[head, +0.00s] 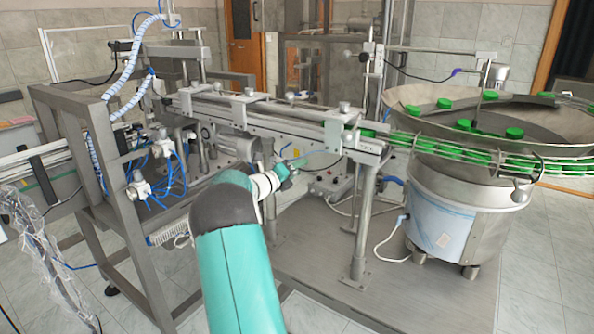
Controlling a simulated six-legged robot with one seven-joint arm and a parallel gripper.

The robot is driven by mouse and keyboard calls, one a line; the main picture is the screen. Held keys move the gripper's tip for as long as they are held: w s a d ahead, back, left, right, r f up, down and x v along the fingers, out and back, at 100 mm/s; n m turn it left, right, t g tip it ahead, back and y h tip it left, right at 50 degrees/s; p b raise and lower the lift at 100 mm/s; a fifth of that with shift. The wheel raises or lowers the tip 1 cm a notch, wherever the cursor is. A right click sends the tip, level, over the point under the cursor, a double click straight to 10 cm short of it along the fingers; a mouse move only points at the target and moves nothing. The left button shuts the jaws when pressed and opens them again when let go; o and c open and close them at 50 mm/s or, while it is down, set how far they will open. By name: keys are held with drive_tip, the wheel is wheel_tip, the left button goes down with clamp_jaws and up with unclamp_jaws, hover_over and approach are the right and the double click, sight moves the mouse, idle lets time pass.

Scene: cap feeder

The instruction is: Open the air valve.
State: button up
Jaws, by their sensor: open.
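My gripper (290,166) is small in the head view, at the end of my teal and white arm, below the cap conveyor rail (270,118). It is open, and I see nothing between its fingers. I cannot pick out the air valve for certain. White pneumatic fittings (138,188) with blue air tubes are on the machine's left side, to the left of my gripper and apart from it. Another white fitting (163,147) with blue tubes sits just above them. My arm hides part of the area under the rail.
A steel bowl feeder (462,185) with green caps (514,132) stands at the right. A grey metal frame (110,165) stands at the left. A steel post (362,225) stands right of my gripper. A small control box (330,183) sits behind. The base plate (430,290) has bare room at front right.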

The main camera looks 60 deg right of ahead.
clamp_jaws()
drive_tip(key=shift+f, duration=0.15)
drive_tip(key=w+f+m+t+y, duration=0.1)
drive_tip(key=w+f+m+t, duration=0.2)
drive_tip(key=m, duration=1.2)
drive_tip(key=shift+w+d+f+m+t, duration=0.3)
drive_tip(key=shift+w+d+f+t, duration=0.15)
drive_tip(key=shift+w+f, duration=1.2)
drive_tip(key=shift+w+r, duration=0.1)
